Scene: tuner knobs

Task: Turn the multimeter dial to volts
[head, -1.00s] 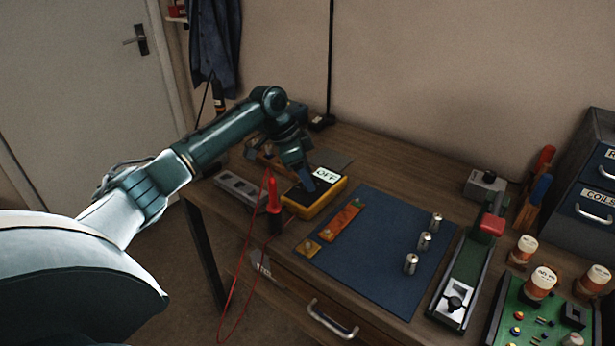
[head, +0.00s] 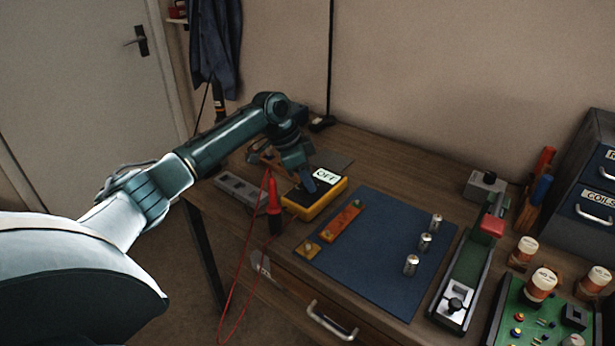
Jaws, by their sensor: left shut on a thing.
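The multimeter (head: 325,201) is a yellow and black box near the left end of the workbench. Its screen (head: 326,176) reads OFF. My left gripper (head: 307,183) points down onto the multimeter's face, just left of the screen, and is shut on the dial. The dial itself is hidden by the fingers. A red probe (head: 274,194) stands upright at the multimeter's left side, with a red lead hanging over the bench's front edge. My right gripper is out of view.
A blue mat (head: 375,250) with an orange strip and several small metal cylinders lies to the right. A grey power strip (head: 240,190) lies left of the multimeter. A long tool with a red handle (head: 492,227) and a green circuit board (head: 540,315) are farther right.

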